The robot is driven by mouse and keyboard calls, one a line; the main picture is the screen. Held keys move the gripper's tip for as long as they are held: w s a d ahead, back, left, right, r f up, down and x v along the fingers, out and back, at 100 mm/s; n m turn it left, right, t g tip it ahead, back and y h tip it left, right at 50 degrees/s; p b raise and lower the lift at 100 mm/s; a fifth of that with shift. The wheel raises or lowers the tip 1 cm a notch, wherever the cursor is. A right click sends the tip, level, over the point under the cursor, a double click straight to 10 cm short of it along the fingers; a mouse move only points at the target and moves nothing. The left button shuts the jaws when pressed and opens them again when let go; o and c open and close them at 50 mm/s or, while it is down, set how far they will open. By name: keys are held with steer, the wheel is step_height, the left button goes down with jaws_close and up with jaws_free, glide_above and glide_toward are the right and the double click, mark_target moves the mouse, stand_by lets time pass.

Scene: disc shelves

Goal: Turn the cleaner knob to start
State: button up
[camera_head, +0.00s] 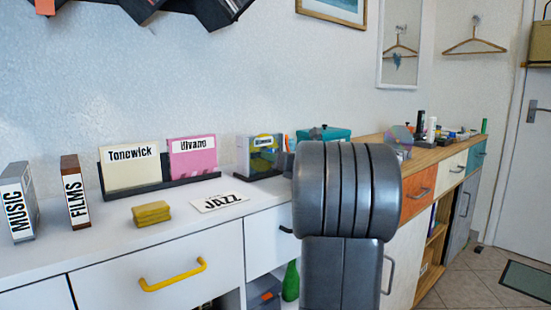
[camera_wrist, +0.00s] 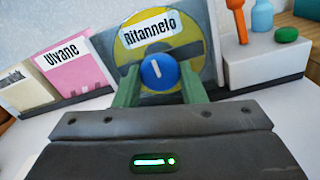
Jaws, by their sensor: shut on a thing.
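The blue round knob (camera_wrist: 158,72) shows in the wrist view with a short white line on its face, almost upright and slightly tilted. My gripper (camera_wrist: 159,76) has its green fingers at the left and right sides of the knob, shut on it. Behind the knob stands a case with a yellow disc picture (camera_wrist: 190,45), labelled "Ritannelo". The body that the knob sits on is mostly hidden. In the head view my own grey arm covers the gripper and the knob.
A pink "Ulvane" sleeve (camera_head: 193,157) and a cream "Tonewick" sleeve (camera_head: 130,167) stand in a dark rack. A yellow block (camera_head: 151,213) and a "JAZZ" card (camera_head: 220,202) lie on the white counter.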

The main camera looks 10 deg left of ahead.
steer(key=o, duration=1)
steer(key=p+v, duration=0.3)
steer(key=v, duration=1)
steer(key=shift+s+d, duration=0.25)
steer(key=shift+d, duration=0.05)
steer(key=b+x, duration=0.3)
steer(key=x, duration=1)
steer(key=shift+w+a, duration=0.25)
steer(key=shift+a, duration=0.05)
